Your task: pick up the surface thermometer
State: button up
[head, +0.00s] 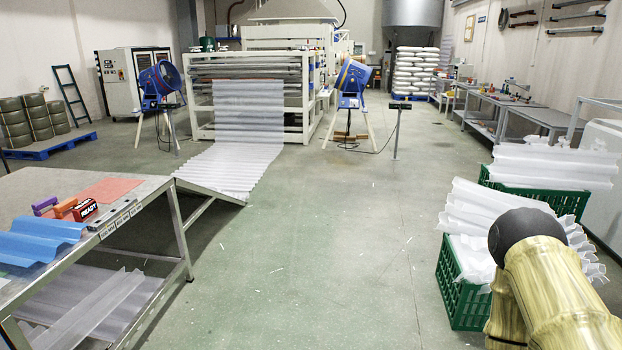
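I cannot make out a surface thermometer for certain. Small items lie on the near left metal table (140,190): a purple block-like item (44,204), an orange one (65,207) beside it, and a black and red box marked READY (86,210). Farther off, several small coloured items lie on the workbench (490,97) along the right wall, too small to tell apart. Part of my arm, pale yellow with a dark round end, shows at the lower right. My gripper's fingers do not show.
Green crates (462,290) of white corrugated sheets stand at right. A sheet line (250,110) with blue fans stands at the back. The middle floor (330,230) is mostly clear.

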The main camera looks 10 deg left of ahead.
aim_at(80, 213)
jog(key=u, duration=0.1)
jog(key=i, duration=1.6)
jog(key=u, duration=0.8)
jog(key=i, duration=1.3)
jog(key=u, duration=1.65)
jog(key=i, duration=0.85)
jog(key=u, duration=0.5)
